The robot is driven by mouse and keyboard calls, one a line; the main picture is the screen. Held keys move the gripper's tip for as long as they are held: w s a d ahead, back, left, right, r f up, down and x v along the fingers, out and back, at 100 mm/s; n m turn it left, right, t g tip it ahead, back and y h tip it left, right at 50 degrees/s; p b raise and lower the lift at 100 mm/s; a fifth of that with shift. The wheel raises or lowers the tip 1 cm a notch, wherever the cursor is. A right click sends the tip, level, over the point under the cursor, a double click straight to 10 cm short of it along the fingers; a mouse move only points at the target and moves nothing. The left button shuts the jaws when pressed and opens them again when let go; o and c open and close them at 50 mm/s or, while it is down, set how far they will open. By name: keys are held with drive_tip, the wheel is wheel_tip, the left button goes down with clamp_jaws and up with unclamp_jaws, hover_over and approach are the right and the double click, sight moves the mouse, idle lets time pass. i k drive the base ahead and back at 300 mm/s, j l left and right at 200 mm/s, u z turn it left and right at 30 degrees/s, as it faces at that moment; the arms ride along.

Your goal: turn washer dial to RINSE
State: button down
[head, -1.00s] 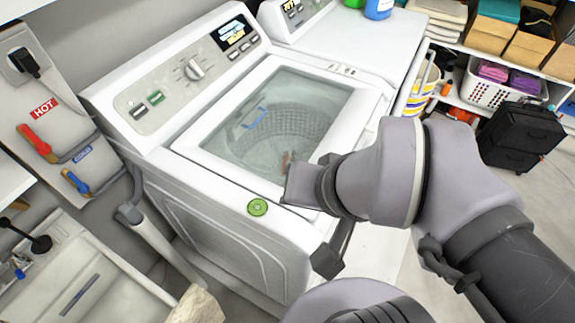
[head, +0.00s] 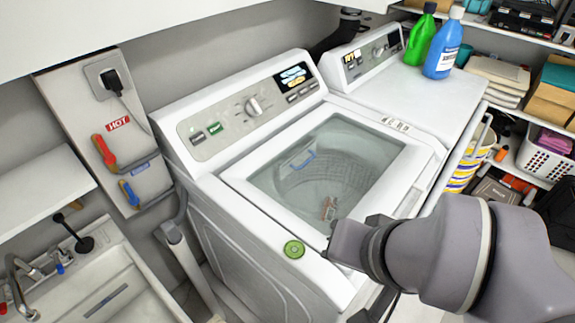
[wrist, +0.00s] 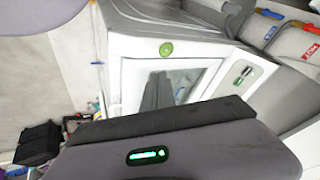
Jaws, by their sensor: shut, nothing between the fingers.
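The washer (head: 232,236) is a white top-loader with a glass lid, seen in the head view at the centre. Its round dial (head: 253,106) is on the slanted control panel at the back, between two buttons and a lit display (head: 294,78). The dial's labels are too small to read. My gripper (head: 333,250) is over the washer's front edge near the lid, well in front of the dial and apart from it. It is shut and empty. In the wrist view, the washer's lid (wrist: 182,83) shows beyond my gripper; I cannot make out the dial there.
A sink (head: 95,280) is at left. A white overhang (head: 180,30) spans the top left.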

sight(253, 108)
drive_tip(key=i+l, duration=0.15)
drive_tip(key=l, duration=0.2)
drive_tip(key=i+l+u, duration=0.15)
drive_tip(key=l, duration=0.2)
drive_tip(key=i+l, duration=0.1)
drive_tip(key=l, duration=0.25)
drive_tip(key=i+l+u, duration=0.1)
drive_tip(key=l, duration=0.25)
